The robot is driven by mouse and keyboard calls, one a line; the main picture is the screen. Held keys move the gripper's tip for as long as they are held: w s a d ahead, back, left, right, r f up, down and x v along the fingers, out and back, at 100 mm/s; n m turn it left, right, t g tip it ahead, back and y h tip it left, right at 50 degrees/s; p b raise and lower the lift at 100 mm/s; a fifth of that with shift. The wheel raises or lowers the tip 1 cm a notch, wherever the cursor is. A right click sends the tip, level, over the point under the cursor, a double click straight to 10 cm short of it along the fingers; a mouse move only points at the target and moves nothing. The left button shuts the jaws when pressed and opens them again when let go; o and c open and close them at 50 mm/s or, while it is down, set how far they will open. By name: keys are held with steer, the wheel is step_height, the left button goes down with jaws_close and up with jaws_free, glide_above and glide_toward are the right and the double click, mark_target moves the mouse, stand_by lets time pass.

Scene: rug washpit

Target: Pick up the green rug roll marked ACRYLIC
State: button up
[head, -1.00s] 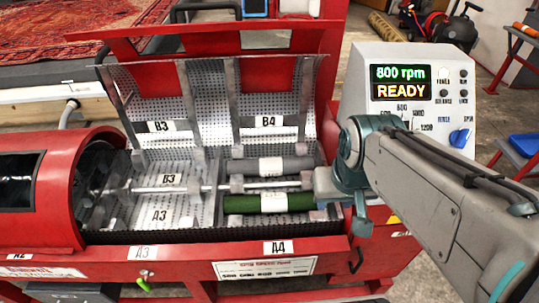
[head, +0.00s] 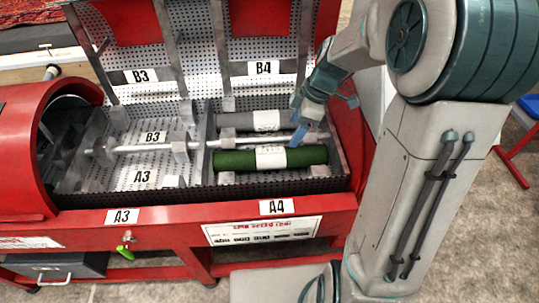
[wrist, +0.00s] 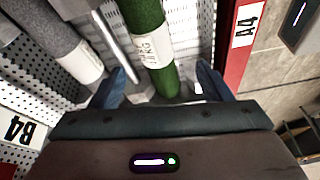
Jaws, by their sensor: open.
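The green rug roll (head: 235,160) lies in compartment A4 of the red machine, with a white paper band around its middle. The band's print is too small to read fully. The roll also shows in the wrist view (wrist: 146,14), running from the top edge down between my fingers. My gripper (head: 303,128) is above the roll's right part in the head view. In the wrist view my gripper (wrist: 162,80) is open, with one blue finger on each side of the roll's near end. Nothing is held; whether a finger touches the roll cannot be told.
A grey roll (head: 236,121) with a white band lies behind the green one in B4. A metal shaft (head: 150,148) runs between them. Dividers and the red front rim (head: 180,215) bound the compartment. The perforated lid (head: 250,50) stands raised behind. A3 looks empty.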

mark_target(274, 152)
steer(key=w+f+n, duration=0.1)
steer(key=w+f, duration=0.1)
steer(key=f, duration=0.1)
steer(key=shift+a+n+y+b, duration=0.15)
steer(key=shift+n+y+b, duration=0.15)
steer(key=shift+n+b, duration=0.1)
steer(key=x, duration=0.8)
steer(key=shift+s+a+f+b, duration=0.1)
steer(key=shift+a+f+b, duration=0.1)
steer(key=shift+b, duration=0.1)
steer(key=shift+a+x, duration=0.2)
steer(key=shift+x, duration=1.1)
steer(key=shift+a+x, duration=0.25)
steer(key=shift+x, duration=1)
steer(key=shift+r, duration=0.2)
steer(key=c, duration=1.1)
